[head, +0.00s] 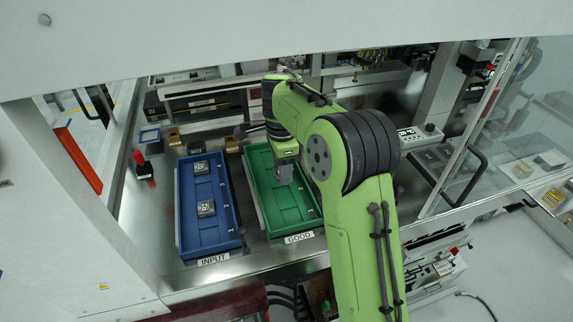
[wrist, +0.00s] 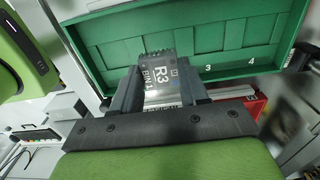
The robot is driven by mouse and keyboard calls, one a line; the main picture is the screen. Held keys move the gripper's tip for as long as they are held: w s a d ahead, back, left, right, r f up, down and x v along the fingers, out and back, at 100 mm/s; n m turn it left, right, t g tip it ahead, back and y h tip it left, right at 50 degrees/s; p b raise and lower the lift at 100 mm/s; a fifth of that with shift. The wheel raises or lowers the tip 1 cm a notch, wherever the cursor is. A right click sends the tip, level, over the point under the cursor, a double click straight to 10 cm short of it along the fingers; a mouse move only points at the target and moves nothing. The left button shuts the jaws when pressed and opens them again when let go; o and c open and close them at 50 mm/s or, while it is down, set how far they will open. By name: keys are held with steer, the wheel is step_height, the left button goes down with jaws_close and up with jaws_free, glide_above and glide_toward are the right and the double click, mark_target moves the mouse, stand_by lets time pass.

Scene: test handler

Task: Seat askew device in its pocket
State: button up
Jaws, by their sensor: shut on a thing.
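My gripper (head: 284,172) is over the green tray (head: 314,217) marked GOOD, near its middle. In the wrist view my gripper (wrist: 158,85) is shut on a dark device (wrist: 158,72) with "R3" and "BIN 1" on its face. The device lies between the two dark fingers, and the green tray (wrist: 225,62) is just beyond it. I cannot tell whether the device touches the tray. The blue tray (head: 212,238) marked INPUT holds an upper device (head: 200,168) and a lower device (head: 206,208). The lower device looks slightly turned.
A red-topped post (head: 142,163) stands left of the blue tray. Small gold blocks (head: 232,144) sit behind the trays. A glass panel (head: 480,130) and a dark handle (head: 466,172) are at the right. A white frame edge crosses the top. The metal deck before the trays is clear.

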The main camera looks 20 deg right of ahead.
mark_target(283, 194)
steer(key=shift+f+b, duration=2.15)
steer(key=shift+f, duration=0.4)
steer(key=shift+f+b, duration=0.5)
steer(key=shift+f, duration=0.15)
steer(key=o, duration=0.8)
steer(key=shift+o, duration=0.2)
steer(key=shift+r, duration=0.2)
steer(key=shift+r+p, duration=1)
steer(key=shift+f, duration=0.1)
